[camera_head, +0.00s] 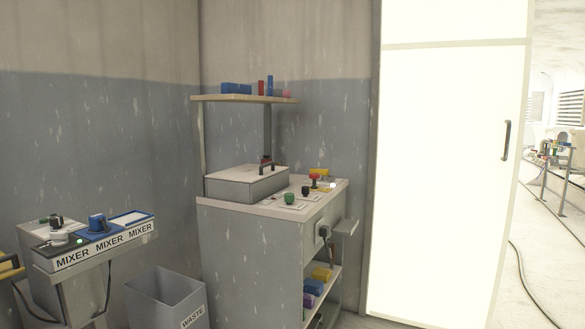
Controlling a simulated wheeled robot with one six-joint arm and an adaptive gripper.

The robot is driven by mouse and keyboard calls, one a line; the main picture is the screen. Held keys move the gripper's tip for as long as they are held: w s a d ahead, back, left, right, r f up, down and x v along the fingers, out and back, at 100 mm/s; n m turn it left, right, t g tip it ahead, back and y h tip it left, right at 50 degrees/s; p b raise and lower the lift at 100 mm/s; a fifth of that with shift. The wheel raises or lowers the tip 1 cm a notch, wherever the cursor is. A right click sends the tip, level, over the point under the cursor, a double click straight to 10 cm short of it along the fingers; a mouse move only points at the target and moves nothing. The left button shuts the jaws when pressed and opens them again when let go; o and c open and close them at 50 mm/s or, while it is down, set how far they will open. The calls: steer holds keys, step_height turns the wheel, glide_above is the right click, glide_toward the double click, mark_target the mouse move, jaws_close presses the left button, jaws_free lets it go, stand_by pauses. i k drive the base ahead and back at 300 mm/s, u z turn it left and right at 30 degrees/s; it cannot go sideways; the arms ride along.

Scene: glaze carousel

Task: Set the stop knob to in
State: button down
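A grey cabinet (250,235) stands in the corner with a control panel on its top right. A small red knob (314,177), which looks like the stop knob, stands up on the panel over a yellow patch. It is too small to tell whether it is in or out. A green knob (289,198) and a black knob (306,191) sit on the panel in front of it.
A lidded grey box (246,184) sits left of the panel, under a shelf (240,98) with coloured blocks. A waste bin (168,300) stands front left, beside a table with MIXER labels (108,241). A white door (440,170) is at right; cables lie on the floor beyond it.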

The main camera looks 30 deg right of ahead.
mark_target(313, 177)
steer(key=z, duration=0.3)
steer(key=i, duration=0.85)
steer(key=z, duration=0.5)
